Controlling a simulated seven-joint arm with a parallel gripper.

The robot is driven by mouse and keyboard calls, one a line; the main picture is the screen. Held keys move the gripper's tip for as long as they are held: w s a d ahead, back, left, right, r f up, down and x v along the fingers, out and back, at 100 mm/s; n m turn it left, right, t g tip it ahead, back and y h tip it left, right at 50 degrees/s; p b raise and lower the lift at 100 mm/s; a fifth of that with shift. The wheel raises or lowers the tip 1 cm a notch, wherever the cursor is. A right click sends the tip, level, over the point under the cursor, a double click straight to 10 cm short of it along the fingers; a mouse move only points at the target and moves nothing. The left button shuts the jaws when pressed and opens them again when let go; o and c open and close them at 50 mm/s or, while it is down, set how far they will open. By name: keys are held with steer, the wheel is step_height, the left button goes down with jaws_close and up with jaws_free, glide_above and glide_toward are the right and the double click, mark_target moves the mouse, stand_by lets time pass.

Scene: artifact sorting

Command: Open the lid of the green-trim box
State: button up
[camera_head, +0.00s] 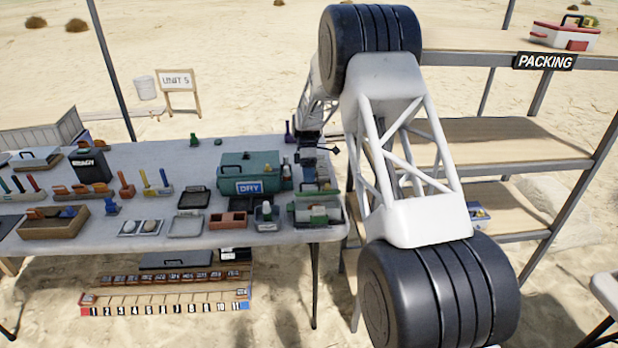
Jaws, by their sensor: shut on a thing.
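A small grey box with green parts (318,211) sits at the right end of the long table and is the likeliest green-trim box; its lid is too small to read clearly. My gripper (322,152) hangs behind it, beside the right end of the larger green box marked DRY (236,172). The gripper is small and dark in this view. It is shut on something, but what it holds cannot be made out. My white lattice arm comes down at the right and hides what is behind it.
A white and red case (563,37) stands on the PACKING shelf (470,57) at right.

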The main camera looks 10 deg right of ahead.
steer(key=o, duration=0.6)
steer(key=shift+w+r, duration=0.1)
steer(key=shift+v, duration=3.75)
